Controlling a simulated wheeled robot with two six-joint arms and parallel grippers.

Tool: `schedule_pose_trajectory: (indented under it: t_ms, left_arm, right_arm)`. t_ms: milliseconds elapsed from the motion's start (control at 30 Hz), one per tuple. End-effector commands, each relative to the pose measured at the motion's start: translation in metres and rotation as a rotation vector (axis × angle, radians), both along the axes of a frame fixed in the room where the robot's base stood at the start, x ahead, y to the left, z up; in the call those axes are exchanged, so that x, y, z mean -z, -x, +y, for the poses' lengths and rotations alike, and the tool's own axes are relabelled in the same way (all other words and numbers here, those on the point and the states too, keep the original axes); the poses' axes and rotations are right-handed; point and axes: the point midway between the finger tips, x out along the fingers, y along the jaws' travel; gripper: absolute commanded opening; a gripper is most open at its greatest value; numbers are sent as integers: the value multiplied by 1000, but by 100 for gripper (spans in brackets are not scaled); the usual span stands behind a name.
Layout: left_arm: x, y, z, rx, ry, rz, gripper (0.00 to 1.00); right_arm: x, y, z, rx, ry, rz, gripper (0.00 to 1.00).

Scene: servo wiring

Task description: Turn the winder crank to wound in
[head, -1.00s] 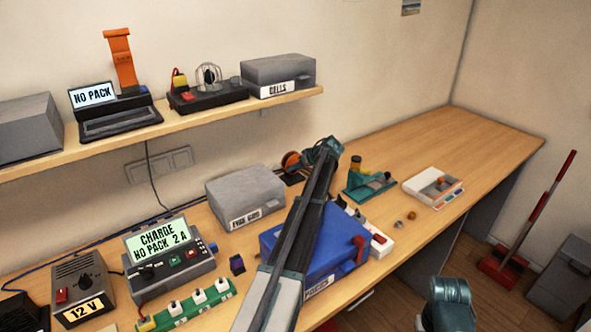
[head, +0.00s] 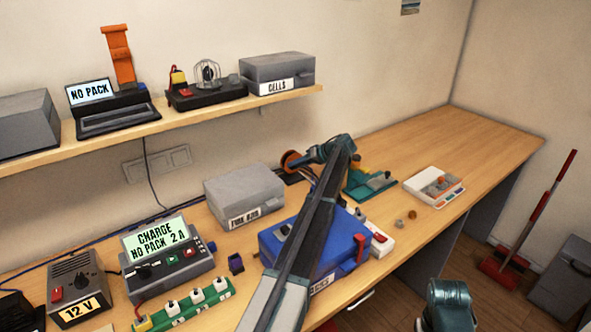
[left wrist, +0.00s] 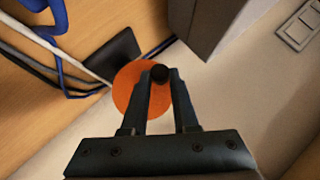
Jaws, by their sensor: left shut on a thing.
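The winder is an orange disc (head: 291,161) at the wall side of the bench, behind the blue box. It also shows in the left wrist view (left wrist: 133,93), with a dark crank knob (left wrist: 160,73) in front of its face. My left gripper (head: 303,157) reaches the disc from the right. In the left wrist view the two fingertips (left wrist: 160,77) close on the crank knob from both sides. The winder's body is mostly hidden, and I cannot read any wound-in mark. My right gripper is not in view; only a teal part of my right arm shows at the bottom right.
The blue box (head: 342,241) lies under my left arm, with a grey bin (head: 244,192) left of it. Blue and grey cables (left wrist: 60,62) run beside the disc. A teal device (head: 371,184) stands right of the winder. The far right of the bench is clear.

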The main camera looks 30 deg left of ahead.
Motion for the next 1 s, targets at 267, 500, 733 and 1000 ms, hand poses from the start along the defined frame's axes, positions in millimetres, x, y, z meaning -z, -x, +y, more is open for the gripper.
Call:
schedule_pose_trajectory:
  t_ms: [267,500,733,1000]
  left_arm:
    - [0,-5,-2,0,-54,139,0]
    - [-2,-5,-3,-1,-75,194,0]
    - [-3,-5,-3,-1,-80,206,0]
    - [-3,-5,-3,0,-81,205,33]
  right_arm:
    - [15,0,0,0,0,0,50]
    - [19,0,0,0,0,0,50]
    - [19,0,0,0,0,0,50]
    - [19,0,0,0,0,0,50]
